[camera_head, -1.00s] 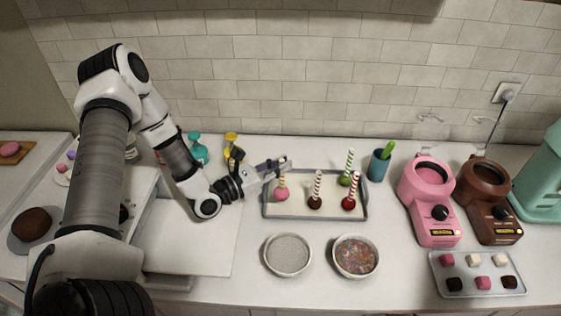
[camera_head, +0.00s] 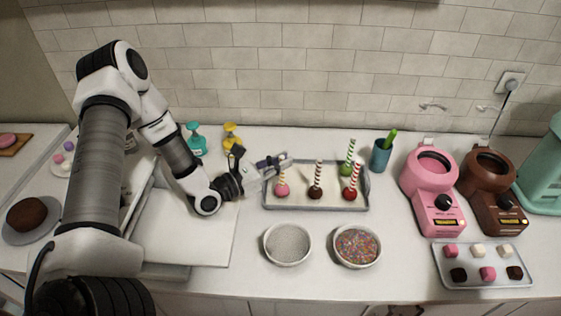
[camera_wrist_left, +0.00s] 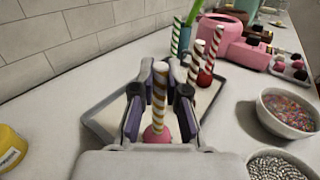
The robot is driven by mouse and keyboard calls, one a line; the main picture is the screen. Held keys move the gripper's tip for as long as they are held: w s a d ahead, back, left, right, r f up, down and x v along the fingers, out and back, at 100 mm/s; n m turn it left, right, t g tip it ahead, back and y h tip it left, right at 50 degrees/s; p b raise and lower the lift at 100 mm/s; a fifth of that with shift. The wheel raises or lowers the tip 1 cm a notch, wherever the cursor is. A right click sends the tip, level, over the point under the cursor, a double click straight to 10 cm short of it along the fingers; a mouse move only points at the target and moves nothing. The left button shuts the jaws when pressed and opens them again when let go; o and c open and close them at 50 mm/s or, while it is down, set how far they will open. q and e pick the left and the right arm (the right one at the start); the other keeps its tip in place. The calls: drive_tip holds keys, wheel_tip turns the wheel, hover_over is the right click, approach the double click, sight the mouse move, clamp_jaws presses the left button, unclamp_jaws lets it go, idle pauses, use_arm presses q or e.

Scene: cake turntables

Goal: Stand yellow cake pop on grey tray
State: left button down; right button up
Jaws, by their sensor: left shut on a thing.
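My left gripper (camera_head: 276,166) is shut on the yellow cake pop, a pink ball (camera_head: 282,190) with a yellow-and-white striped stick. The fingers hold the stick, and the pop is upright at the left part of the grey tray (camera_head: 330,208). I cannot tell whether the ball touches the tray. In the left wrist view the striped stick (camera_wrist_left: 159,90) stands between the fingers with the pink ball below. A brown pop (camera_head: 316,193), a red pop (camera_head: 349,194) and a green-striped pop (camera_head: 347,160) stand on the tray to the right. My right gripper is not in view.
Bowls of silver beads (camera_head: 287,243) and coloured sprinkles (camera_head: 357,246) stand in front of the tray. A teal cup (camera_head: 381,156), pink melter (camera_head: 433,190) and brown melter (camera_head: 490,190) stand to the right. Teal and yellow bottles (camera_head: 231,137) are behind my arm.

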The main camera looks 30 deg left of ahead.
use_arm(q)
drive_tip(key=shift+f+b, duration=0.3)
drive_tip(key=shift+f, duration=0.15)
drive_tip(key=shift+r, duration=0.1)
drive_tip(key=c, duration=1.1)
unclamp_jaws()
drive_tip(key=shift+r, duration=0.1)
wheel_tip(320, 180, up, 9)
drive_tip(key=shift+r, duration=0.4)
drive_tip(key=shift+w, duration=0.1)
